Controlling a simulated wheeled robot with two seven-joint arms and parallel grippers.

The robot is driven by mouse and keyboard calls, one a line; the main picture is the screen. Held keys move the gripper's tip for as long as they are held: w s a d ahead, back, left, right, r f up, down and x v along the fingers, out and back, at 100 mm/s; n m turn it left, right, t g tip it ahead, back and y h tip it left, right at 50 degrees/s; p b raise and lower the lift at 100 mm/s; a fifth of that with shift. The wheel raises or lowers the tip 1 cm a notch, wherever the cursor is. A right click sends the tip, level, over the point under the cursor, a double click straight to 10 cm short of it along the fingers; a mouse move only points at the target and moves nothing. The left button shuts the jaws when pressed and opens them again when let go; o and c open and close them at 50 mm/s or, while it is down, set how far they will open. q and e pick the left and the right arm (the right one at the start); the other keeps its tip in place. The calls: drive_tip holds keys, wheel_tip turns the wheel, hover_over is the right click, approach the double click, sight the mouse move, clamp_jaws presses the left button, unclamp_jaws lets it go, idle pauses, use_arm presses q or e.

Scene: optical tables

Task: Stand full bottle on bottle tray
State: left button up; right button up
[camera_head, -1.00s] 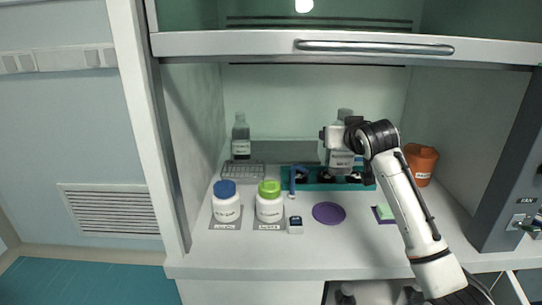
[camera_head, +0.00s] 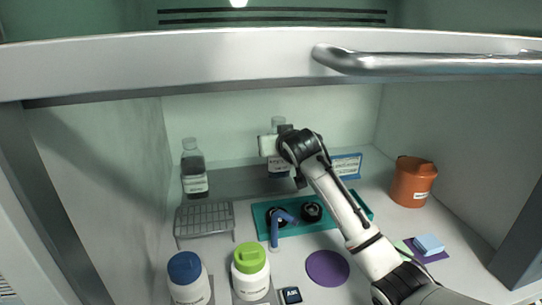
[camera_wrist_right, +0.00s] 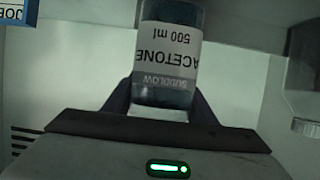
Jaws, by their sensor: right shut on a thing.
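My right gripper (camera_wrist_right: 163,108) is shut on a bottle labelled ACETONE 500 ml (camera_wrist_right: 167,62), which appears upside down in the wrist view. In the head view my right gripper (camera_head: 272,146) holds this bottle (camera_head: 279,122) upright near the back wall; gripper and arm hide much of it. A long grey strip (camera_head: 240,182), which looks like the bottle tray, runs along the back. I cannot tell whether the held bottle touches the grey strip. My left gripper is not in view.
A grey rack (camera_head: 204,220), blue-capped jar (camera_head: 187,280), green-capped jar (camera_head: 250,275), purple disc (camera_head: 327,268) and orange container (camera_head: 412,182) stand around. The hood sash (camera_head: 200,62) crosses above.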

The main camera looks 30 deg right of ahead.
wheel_tip(320, 180, down, 4)
drive_tip(key=shift+r, duration=0.2)
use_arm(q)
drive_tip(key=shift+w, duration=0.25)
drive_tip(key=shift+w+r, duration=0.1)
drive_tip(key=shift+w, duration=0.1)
use_arm(e)
drive_tip(key=shift+f, duration=0.1)
drive_tip(key=o, duration=1.4)
drive_tip(key=shift+f, duration=0.1)
drive_tip(key=shift+c, duration=0.2)
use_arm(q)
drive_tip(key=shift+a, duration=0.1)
use_arm(e)
drive_tip(key=shift+r, duration=0.25)
use_arm(q)
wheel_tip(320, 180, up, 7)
drive_tip(key=p, duration=0.8)
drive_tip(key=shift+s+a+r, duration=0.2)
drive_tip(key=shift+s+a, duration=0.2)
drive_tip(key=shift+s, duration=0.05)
use_arm(e)
drive_tip(key=v, duration=1.2)
